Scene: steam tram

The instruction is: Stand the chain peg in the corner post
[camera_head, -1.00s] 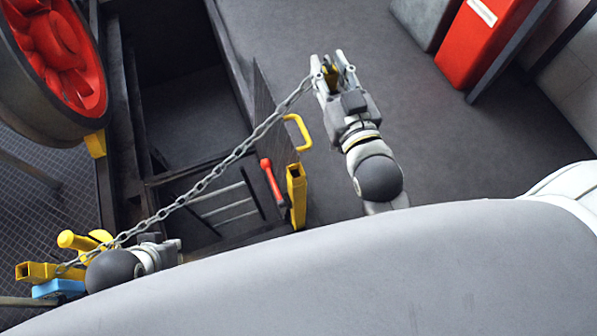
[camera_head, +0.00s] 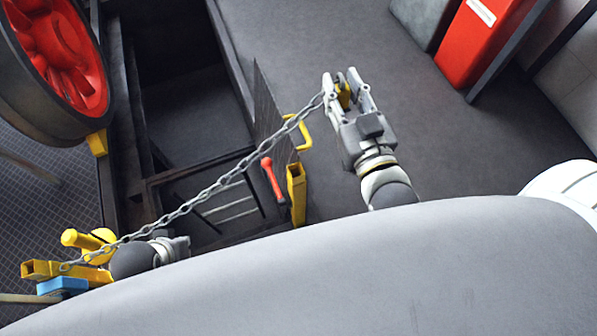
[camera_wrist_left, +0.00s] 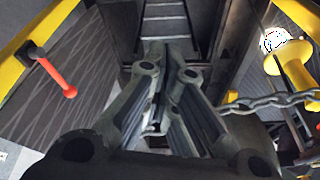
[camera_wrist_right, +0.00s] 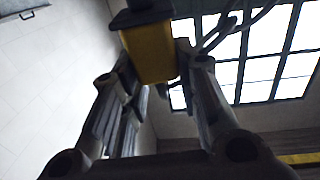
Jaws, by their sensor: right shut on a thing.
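My right gripper (camera_head: 345,92) is shut on the yellow chain peg (camera_head: 343,95), held over the dark floor. The peg also shows as a yellow block with a dark end in the right wrist view (camera_wrist_right: 150,52). A grey chain (camera_head: 215,187) runs from it down left to a yellow post (camera_head: 42,270). A hollow, open-topped yellow corner post (camera_head: 297,195) stands left of and nearer than the peg, apart from it. My left gripper (camera_wrist_left: 167,70) looks shut and empty in the left wrist view; its fingers are hidden in the head view.
A red-handled lever (camera_head: 272,180) and a yellow handrail (camera_head: 300,130) are beside the corner post. An open step well (camera_head: 230,205) lies left of it. A red wheel (camera_head: 60,50) is upper left, a red box (camera_head: 480,45) upper right. The floor between is clear.

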